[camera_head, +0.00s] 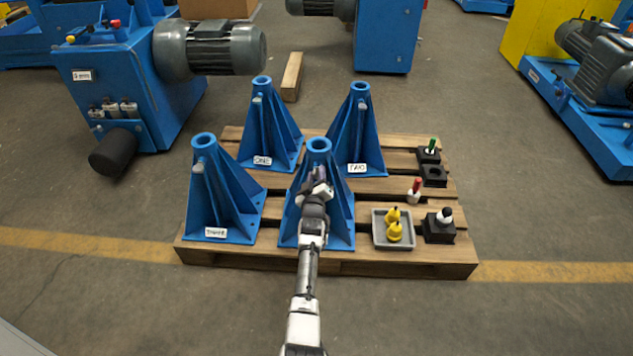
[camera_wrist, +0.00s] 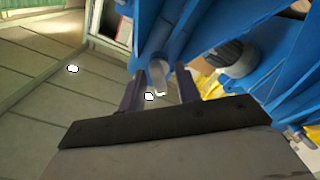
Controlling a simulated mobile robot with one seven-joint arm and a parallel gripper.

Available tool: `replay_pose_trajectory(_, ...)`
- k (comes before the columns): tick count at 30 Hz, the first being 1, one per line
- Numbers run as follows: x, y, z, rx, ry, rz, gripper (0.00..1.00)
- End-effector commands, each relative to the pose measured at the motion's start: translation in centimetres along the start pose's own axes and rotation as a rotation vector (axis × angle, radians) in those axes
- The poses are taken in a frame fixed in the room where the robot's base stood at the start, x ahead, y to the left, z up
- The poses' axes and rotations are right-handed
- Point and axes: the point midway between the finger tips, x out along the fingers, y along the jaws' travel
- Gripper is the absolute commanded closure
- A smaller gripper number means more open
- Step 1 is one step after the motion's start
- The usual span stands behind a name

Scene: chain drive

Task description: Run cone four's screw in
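Several blue ribbed cones stand on a wooden pallet. Signs read ONE on one cone (camera_head: 268,135), TWO on another (camera_head: 359,135) and, it seems, THREE on a third (camera_head: 215,205). The front middle cone (camera_head: 340,215) is partly covered by my arm, and its sign is hidden; by elimination it is cone four. My gripper (camera_head: 318,180) is at its upper front side. In the wrist view the two dark fingers are apart, with a small pale grey screw (camera_wrist: 158,77) showing between their tips against the blue cone (camera_wrist: 160,35). A gap shows beside the screw; contact is unclear.
A grey tray (camera_head: 379,239) with yellow pieces stands right of the front cone. Black blocks (camera_head: 438,232), a red-topped piece (camera_head: 415,190) and a green-topped piece (camera_head: 432,145) stand further right. A wooden beam (camera_head: 292,77) lies behind the pallet. Floor in front is clear.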

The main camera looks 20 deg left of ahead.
Motion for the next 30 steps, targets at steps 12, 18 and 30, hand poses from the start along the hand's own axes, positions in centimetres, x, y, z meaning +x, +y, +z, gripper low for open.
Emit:
replay_pose_trajectory(12, 0.67, 0.10, -0.05, -0.001, 0.000, 0.001, 0.67)
replay_pose_trajectory(18, 0.65, 0.10, -0.03, -0.001, 0.000, 0.001, 0.90)
replay_pose_trajectory(30, 0.64, 0.09, 0.00, 0.015, 0.000, 0.001, 1.00)
